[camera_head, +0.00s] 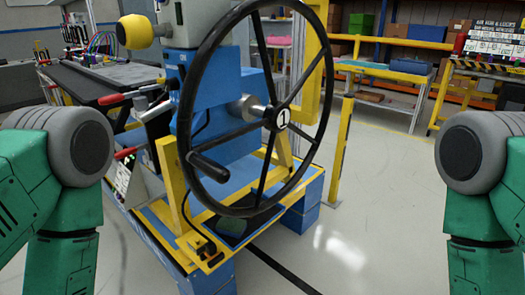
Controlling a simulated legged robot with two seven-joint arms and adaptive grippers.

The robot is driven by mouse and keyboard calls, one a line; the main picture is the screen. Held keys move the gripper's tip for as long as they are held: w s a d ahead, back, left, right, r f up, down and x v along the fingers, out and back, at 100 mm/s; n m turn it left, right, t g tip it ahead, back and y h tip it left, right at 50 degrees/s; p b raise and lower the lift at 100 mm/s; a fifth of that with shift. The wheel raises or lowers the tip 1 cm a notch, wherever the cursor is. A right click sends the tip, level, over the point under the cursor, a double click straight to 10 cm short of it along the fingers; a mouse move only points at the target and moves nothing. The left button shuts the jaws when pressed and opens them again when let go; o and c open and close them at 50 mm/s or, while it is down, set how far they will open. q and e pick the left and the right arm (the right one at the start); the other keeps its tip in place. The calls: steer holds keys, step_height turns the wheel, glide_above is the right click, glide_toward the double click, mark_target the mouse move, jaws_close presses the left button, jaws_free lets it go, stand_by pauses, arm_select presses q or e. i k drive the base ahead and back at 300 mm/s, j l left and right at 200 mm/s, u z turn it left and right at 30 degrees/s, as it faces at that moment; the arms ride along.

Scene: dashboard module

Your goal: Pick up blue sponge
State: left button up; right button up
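A small dull teal-green flat piece (231,226) lies on a dark mat (262,221) on the yellow-framed base, low behind the rim of the handwheel. It may be the blue sponge, but it is too small and dark to tell. No other clear sponge shows. My green and grey arm links come in at the left and right edges of the view. Both grippers are out of view, so their fingers and anything in them are hidden.
A large black handwheel (280,117) with a crank handle stands in front of a blue machine (230,98). A yellow post (342,150) rises right of the base. A dark workbench (100,80) is at left, and shelving at back right. The floor at right is clear.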

mark_target(235, 228)
steer(key=i+j+z, duration=0.15)
steer(key=j+z, duration=0.25)
steer(key=j, duration=1.15)
steer(key=j+z, duration=0.4)
steer(key=j, duration=1.2)
